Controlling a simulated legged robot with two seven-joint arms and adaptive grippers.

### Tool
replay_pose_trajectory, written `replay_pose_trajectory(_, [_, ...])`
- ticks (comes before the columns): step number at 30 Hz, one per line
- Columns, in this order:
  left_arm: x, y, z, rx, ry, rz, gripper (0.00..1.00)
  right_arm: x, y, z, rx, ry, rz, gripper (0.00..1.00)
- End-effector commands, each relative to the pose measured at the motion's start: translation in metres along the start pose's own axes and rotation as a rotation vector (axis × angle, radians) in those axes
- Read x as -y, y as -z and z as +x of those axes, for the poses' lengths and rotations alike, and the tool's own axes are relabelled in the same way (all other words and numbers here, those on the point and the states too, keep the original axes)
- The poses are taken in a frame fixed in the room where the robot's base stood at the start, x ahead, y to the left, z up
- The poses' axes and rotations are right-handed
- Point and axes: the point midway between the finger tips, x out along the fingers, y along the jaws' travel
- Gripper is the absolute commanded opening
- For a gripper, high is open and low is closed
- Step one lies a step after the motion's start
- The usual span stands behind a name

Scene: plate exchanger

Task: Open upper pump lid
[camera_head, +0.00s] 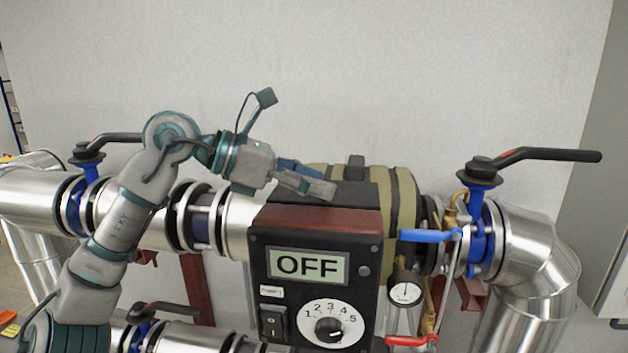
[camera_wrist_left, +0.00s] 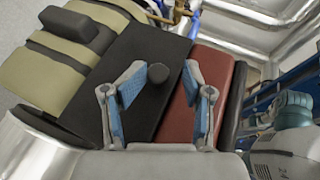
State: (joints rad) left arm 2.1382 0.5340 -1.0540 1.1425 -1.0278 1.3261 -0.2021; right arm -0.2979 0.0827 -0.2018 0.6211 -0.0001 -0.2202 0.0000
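The upper pump has a black flat lid (camera_head: 357,194) on top, beside a dark red top panel (camera_head: 315,220). In the left wrist view the lid (camera_wrist_left: 150,38) carries a small round black knob (camera_wrist_left: 158,73). My left gripper (camera_head: 318,189) is over the lid in the head view and hides the knob there. In the left wrist view my left gripper (camera_wrist_left: 163,70) is open, its fingers apart with the knob between their tips in the picture. The knob looks closer to the left finger. Contact cannot be told. The lid lies flat. My right gripper is not in view.
A control box with an OFF display (camera_head: 308,265) and dial (camera_head: 330,324) is below the lid. The beige pump body (camera_head: 403,200) is behind. A blue-handled valve (camera_head: 430,236), a gauge (camera_head: 405,290) and a black lever valve (camera_head: 545,155) stand right. Steel pipes flank both sides.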

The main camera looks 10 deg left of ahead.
Motion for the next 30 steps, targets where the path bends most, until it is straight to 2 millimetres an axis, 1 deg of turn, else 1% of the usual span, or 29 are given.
replay_pose_trajectory(5, [-0.002,0.001,0.001,-0.002,0.0,-0.002,0.48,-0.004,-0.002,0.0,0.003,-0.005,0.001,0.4])
replay_pose_trajectory(8, [-0.003,0.001,0.001,-0.002,-0.001,-0.003,0.48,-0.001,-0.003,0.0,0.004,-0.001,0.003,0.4])
replay_pose_trajectory(11, [-0.003,0.0,-0.004,-0.001,-0.002,-0.003,0.48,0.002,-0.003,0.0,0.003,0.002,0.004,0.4])
replay_pose_trajectory(14, [-0.002,-0.001,-0.017,0.002,-0.003,-0.002,0.48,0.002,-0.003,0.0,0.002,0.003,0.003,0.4])
replay_pose_trajectory(17, [-0.002,0.0,-0.038,0.002,-0.003,-0.003,0.48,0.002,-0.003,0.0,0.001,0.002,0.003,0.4])
replay_pose_trajectory(21, [-0.003,0.001,-0.072,0.003,-0.003,-0.002,0.48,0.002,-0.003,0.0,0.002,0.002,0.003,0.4])
replay_pose_trajectory(24, [-0.004,0.002,-0.092,0.004,-0.002,-0.004,0.48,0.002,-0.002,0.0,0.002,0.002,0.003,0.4])
replay_pose_trajectory(27, [-0.004,0.002,-0.108,0.002,-0.001,-0.003,0.48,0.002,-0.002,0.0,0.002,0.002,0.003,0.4])
replay_pose_trajectory(30, [-0.004,0.003,-0.117,0.002,-0.001,-0.002,0.48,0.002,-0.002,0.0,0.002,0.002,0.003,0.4])
